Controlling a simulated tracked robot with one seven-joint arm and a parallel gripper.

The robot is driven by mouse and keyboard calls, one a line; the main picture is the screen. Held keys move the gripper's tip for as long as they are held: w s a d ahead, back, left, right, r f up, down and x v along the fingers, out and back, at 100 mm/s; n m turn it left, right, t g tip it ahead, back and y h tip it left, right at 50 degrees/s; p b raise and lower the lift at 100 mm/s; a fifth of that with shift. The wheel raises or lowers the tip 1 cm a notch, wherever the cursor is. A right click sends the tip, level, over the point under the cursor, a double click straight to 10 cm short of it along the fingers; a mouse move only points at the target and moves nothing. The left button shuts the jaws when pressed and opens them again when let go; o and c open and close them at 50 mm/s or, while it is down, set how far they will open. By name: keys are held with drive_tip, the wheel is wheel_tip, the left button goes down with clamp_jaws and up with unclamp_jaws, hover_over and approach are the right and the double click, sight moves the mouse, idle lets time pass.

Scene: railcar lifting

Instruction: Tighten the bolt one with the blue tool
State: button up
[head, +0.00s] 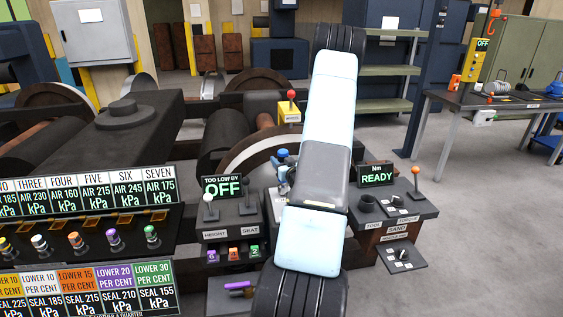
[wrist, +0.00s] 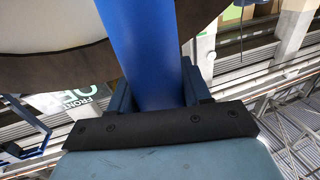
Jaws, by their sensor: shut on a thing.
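The blue tool (wrist: 143,45) fills the middle of the wrist view as a smooth blue shaft. My gripper (wrist: 158,88) is shut on it, with a finger on each side. The tool's far end runs out of the top of the wrist view. In the head view a small blue piece (head: 282,153) shows just left of my arm, by the large wheel; my arm hides most of that spot. I cannot make out bolt one in either view.
A tool stand (head: 398,212) with a "Nm READY" display (head: 376,174) stands right of my arm. A "TOO LOW BY OFF" display (head: 222,187) with levers is to the left. Railcar wheels (head: 262,150) lie behind. A workbench (head: 500,103) stands at the far right; floor before it is clear.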

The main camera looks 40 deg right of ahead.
drive_tip(key=shift+f, duration=0.75)
idle(1.6)
drive_tip(key=shift+r, duration=0.1)
drive_tip(key=shift+r, duration=3.45)
